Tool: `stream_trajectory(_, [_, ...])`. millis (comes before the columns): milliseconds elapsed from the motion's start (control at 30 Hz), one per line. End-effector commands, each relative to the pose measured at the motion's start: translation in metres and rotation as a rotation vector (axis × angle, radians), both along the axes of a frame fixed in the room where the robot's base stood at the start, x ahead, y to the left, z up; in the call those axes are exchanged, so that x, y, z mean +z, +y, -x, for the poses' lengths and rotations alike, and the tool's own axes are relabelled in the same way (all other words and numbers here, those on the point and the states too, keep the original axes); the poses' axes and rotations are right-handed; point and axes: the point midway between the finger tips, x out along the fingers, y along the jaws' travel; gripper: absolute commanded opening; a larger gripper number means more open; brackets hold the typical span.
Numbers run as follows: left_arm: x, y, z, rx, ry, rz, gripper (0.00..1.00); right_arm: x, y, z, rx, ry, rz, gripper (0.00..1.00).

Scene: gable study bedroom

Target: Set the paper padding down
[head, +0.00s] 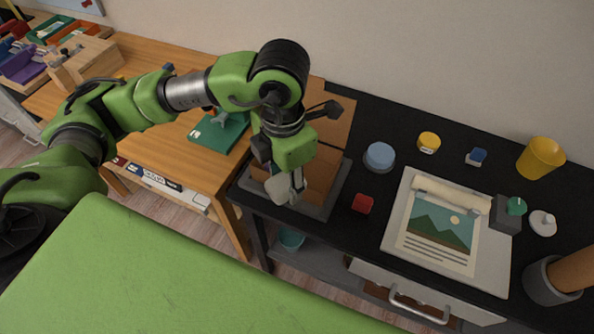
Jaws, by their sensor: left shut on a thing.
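My left gripper (287,188) comes in from the left and points down over the near left side of an open cardboard box (322,177). It is shut on a pale grey lump, which looks like the paper padding (276,190). The gripper hides part of the padding and much of the box's inside. I cannot tell whether the padding touches the box. The box stands on a grey tray (318,211) at the left end of the black table. My right gripper is not in view.
Right of the box are a blue-grey round tin (379,157), a red block (362,203) and a board with a landscape print (440,238). A yellow cup (540,157) stands far right. A wooden desk (150,145) with a green mat (219,133) adjoins on the left.

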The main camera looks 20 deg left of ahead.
Motion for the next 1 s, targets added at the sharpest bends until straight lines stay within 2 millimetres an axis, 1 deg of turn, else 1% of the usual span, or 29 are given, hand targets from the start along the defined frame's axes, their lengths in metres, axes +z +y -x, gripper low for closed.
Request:
stream_trajectory(100, [-0.001, -0.003, 0.001, 0.217, 0.000, 0.004, 0.23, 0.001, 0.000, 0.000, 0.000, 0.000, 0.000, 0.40])
stream_trajectory(800, [-0.009, -0.014, 0.003, 1.555, -0.006, 0.025, 0.23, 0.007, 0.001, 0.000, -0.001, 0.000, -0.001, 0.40])
stream_trajectory(1000, [-0.012, -0.016, 0.004, 1.880, -0.007, 0.025, 0.23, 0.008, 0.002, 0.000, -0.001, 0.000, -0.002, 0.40])
